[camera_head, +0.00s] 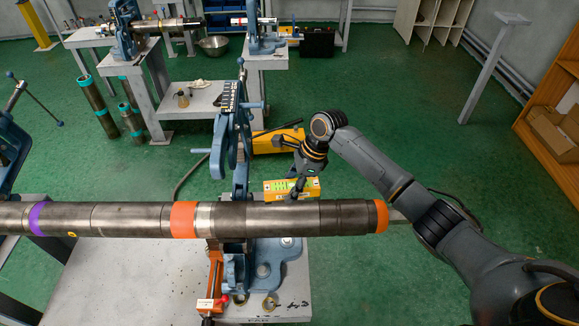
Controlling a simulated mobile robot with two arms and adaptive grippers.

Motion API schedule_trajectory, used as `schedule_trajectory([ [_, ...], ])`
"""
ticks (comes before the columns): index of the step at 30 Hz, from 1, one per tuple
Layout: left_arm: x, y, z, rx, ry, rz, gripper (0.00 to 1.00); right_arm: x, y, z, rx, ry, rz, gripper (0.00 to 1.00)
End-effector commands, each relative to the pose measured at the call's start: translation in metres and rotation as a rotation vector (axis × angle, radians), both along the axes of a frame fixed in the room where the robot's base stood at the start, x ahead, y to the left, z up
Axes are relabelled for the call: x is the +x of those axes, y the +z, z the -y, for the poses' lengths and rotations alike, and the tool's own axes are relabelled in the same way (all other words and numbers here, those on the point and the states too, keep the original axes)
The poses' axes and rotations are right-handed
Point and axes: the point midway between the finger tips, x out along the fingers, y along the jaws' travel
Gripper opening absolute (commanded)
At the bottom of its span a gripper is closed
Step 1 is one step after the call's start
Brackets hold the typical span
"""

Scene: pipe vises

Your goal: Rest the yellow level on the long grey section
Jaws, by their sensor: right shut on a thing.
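The yellow level (309,185) is a short, bright block just behind the upper edge of the pipe, right of the blue vise. My right gripper (297,188) reaches down to it from above and is shut on it. The long grey section (120,217) is a horizontal pipe with purple and orange bands. It runs from the left edge to an orange end (381,217) on the right. The level overlaps the pipe's upper edge in the picture; I cannot tell whether they touch. My left gripper is not in view.
A blue pipe vise (240,150) rises around the pipe at the middle, on a grey table (120,285). A yellow machine (277,141) stands on the floor behind. Upright pipes (98,105) stand at the left. A wooden shelf (545,125) is at the right. Green floor is open between.

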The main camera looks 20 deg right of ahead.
Motion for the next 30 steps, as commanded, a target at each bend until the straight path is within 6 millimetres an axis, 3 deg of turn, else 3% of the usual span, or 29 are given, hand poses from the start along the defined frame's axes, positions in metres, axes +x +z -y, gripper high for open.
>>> schedule_trajectory([
  [1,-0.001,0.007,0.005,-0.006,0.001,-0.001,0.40,0.006,0.008,0.000,0.002,-0.043,0.001,0.00],
  [5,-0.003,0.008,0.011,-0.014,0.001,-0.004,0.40,0.013,0.009,0.001,0.000,-0.102,0.000,0.00],
  [16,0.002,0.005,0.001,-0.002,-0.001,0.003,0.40,0.012,-0.014,0.001,0.000,-0.105,-0.001,0.00],
  [30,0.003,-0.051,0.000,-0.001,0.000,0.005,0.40,0.013,-0.052,0.001,-0.002,-0.102,0.001,0.00],
])
